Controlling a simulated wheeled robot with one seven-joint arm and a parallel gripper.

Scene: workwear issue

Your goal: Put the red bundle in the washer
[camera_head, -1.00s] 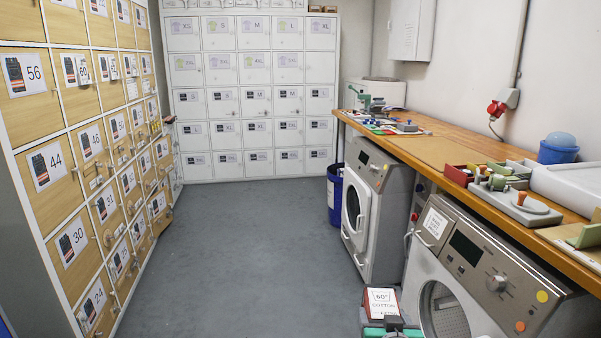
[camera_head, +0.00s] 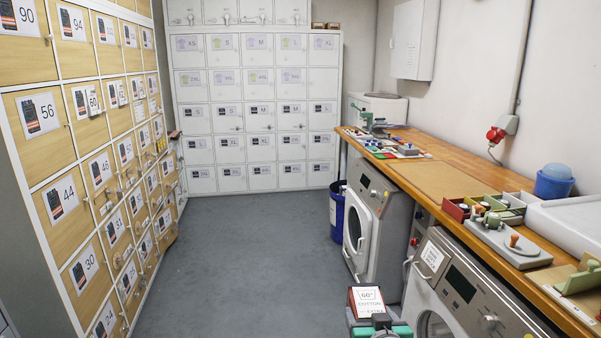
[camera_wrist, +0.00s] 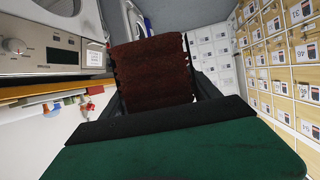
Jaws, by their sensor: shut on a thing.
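The red bundle (camera_wrist: 152,72) fills the middle of the wrist view, between the dark fingers of my gripper (camera_head: 381,325). My gripper is shut on it. In the head view the bundle (camera_head: 352,303) shows as a red edge around a white label reading "60° COTTON EXTRA". It is held at the bottom of the picture, left of the near washer (camera_head: 462,284). That washer's round opening is partly cut off by the lower edge. A second washer (camera_head: 377,205) stands farther back, its round front facing left.
A wooden worktop (camera_head: 425,176) runs above the washers, with trays and small tools on it. A blue bin (camera_head: 337,214) stands beside the far washer. Numbered lockers (camera_head: 38,160) line the left and white lockers (camera_head: 225,90) the back. The grey floor (camera_head: 230,270) between is clear.

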